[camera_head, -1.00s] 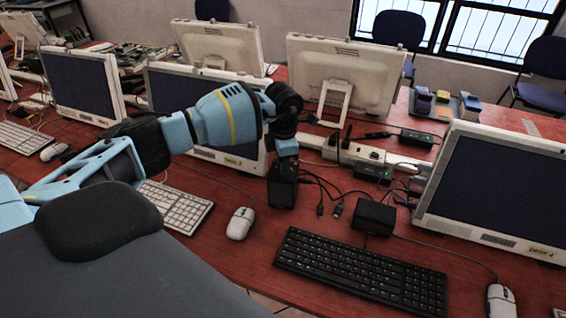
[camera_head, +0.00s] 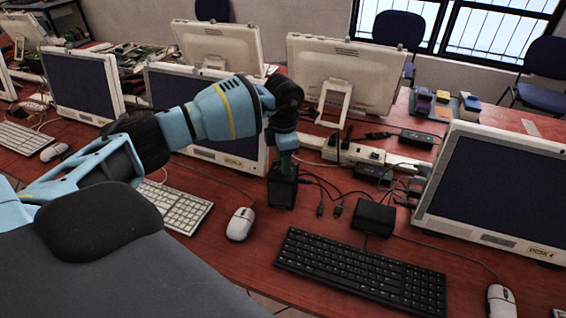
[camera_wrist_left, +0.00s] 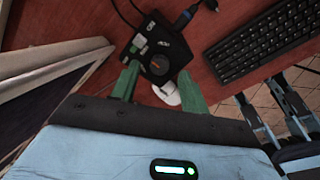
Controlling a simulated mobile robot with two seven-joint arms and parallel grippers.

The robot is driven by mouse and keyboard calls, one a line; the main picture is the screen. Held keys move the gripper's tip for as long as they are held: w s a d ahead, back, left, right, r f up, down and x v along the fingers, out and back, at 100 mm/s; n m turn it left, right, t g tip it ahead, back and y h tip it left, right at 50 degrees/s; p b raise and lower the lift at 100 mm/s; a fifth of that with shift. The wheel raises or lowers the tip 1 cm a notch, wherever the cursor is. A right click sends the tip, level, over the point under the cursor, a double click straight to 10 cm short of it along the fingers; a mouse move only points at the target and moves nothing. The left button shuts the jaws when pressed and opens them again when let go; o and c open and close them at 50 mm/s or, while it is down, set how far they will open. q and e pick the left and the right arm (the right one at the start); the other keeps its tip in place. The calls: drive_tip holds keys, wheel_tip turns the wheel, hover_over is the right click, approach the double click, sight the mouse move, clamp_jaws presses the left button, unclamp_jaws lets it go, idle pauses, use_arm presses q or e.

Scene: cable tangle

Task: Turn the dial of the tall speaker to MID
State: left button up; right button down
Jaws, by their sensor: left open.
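The tall speaker (camera_head: 282,192) is a black upright box on the red table, left of the keyboard. Its top shows in the left wrist view (camera_wrist_left: 176,57), with a round brownish dial (camera_wrist_left: 158,62) and small pale marks too small to read. My left gripper (camera_head: 286,163) points down just above the speaker. In the left wrist view its two green fingers (camera_wrist_left: 158,74) are apart, on either side of the dial, with nothing clearly held between them. Contact with the dial cannot be told. My right gripper is not in view.
A low black box (camera_head: 373,218) stands to the right among loose cables. A black keyboard (camera_head: 360,272) and a white mouse (camera_head: 240,224) lie in front. A monitor (camera_head: 215,110) stands close behind my left wrist. A power strip (camera_head: 355,152) lies behind the cables.

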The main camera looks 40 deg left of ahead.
use_arm(q)
wheel_tip(320, 180, up, 6)
drive_tip(key=shift+d+f, duration=0.1)
drive_tip(key=shift+s, duration=0.1)
idle(0.6)
